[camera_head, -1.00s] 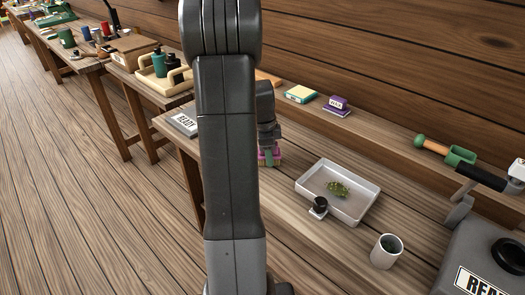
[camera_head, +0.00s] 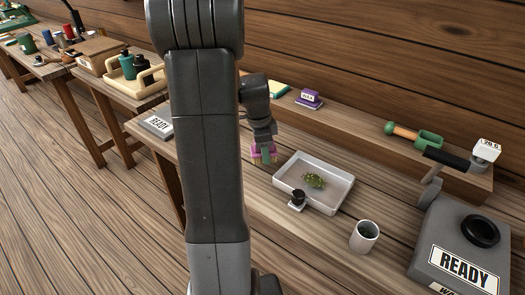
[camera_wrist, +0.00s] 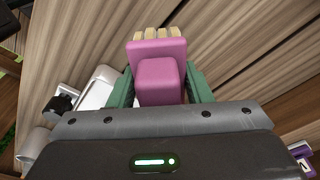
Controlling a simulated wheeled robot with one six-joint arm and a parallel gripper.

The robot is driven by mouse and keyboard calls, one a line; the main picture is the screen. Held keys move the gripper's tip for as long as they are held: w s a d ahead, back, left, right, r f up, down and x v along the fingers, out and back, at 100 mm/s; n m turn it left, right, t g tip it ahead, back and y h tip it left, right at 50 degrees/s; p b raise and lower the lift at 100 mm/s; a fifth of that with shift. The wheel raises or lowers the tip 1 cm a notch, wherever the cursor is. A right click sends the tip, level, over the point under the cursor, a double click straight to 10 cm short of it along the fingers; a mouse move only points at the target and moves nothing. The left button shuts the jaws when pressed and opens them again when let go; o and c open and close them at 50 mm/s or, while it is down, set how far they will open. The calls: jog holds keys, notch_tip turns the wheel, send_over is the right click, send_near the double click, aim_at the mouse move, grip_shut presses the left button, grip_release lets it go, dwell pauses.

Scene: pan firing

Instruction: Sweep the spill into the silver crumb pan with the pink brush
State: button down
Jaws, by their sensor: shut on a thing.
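My gripper (camera_head: 264,156) is shut on the pink brush (camera_head: 253,154), just left of the silver crumb pan (camera_head: 340,197) in the head view. In the wrist view, the green fingers of my gripper (camera_wrist: 158,92) clasp the pink brush (camera_wrist: 158,55), whose pale bristles point away from me. The pan has a raised rim and a black-knobbed handle. A clump of green crumbs (camera_head: 313,181) lies inside it. Part of the pan (camera_wrist: 98,92) shows left of the brush in the wrist view. Whether the bristles touch the bench is unclear.
A grey cup (camera_head: 364,237) stands in front of the pan. A grey box marked READY (camera_head: 470,240) is at the right. A purple block (camera_head: 310,97) and a green-and-orange tool (camera_head: 412,134) sit on the rear ledge. My arm hides part of the bench.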

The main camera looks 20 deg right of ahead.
jog(key=shift+r+p, duration=0.7)
jog(key=shift+r, duration=0.65)
